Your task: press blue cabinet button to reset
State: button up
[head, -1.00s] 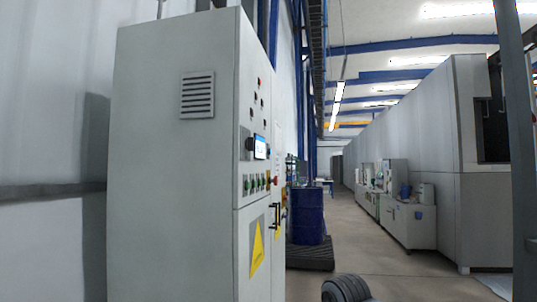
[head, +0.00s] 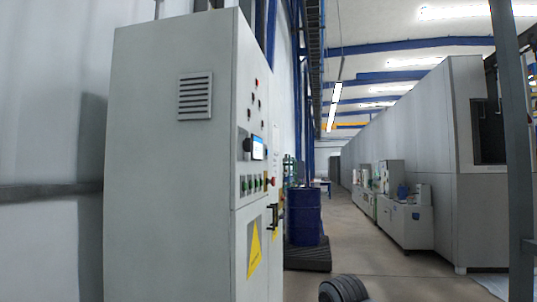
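A tall light grey control cabinet (head: 170,170) stands close at the left, its panel side seen at a steep angle. On that side is a small lit blue-white screen (head: 258,148) with a dark round knob (head: 247,145) beside it. Below the screen runs a row of small buttons (head: 250,184), mostly green, with a red one (head: 272,181) at the right end. More small red and dark lamps or buttons (head: 257,82) sit above the screen. I cannot make out a blue button at this angle and size. My gripper is not in view.
A blue drum (head: 304,215) stands on a dark pallet (head: 308,258) beyond the cabinet. A grey post (head: 517,150) and a large grey enclosure (head: 462,165) stand at the right. The aisle floor (head: 375,262) between them is open.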

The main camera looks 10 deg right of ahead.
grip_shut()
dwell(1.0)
